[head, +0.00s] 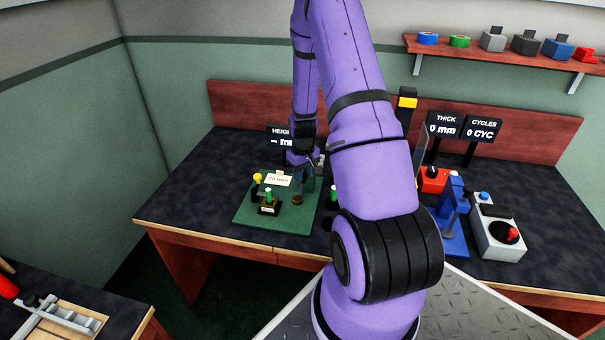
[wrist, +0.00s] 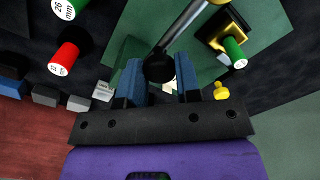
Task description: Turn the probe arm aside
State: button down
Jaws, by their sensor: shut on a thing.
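In the wrist view, the probe arm (wrist: 188,27) is a grey metal rod ending in a black knob (wrist: 159,69). The knob sits between the two blue fingers of my gripper (wrist: 162,76), which is shut on it. The rod runs up and right from the knob, beside a gold fixture (wrist: 213,30) holding a green cylinder (wrist: 236,52). In the head view my gripper (head: 306,167) is over the back of the green baseplate (head: 247,214), and my arm hides part of the area. The green cylinder (head: 268,194) stands near the plate's front left.
A yellow knob (head: 257,178) and a white card (head: 278,179) are on the plate. The height display (head: 281,137) is behind, partly hidden. A blue device (head: 452,225) and a white box (head: 497,238) stand at right. The bench (head: 190,185) is clear at left.

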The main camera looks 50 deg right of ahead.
aim_at(304, 175)
jog(key=shift+s+d, duration=0.1)
jog(key=c, duration=0.8)
grip_release()
jog(key=shift+r, duration=0.15)
notch_tip(304, 175, up, 11)
jog(key=shift+f, duration=0.2)
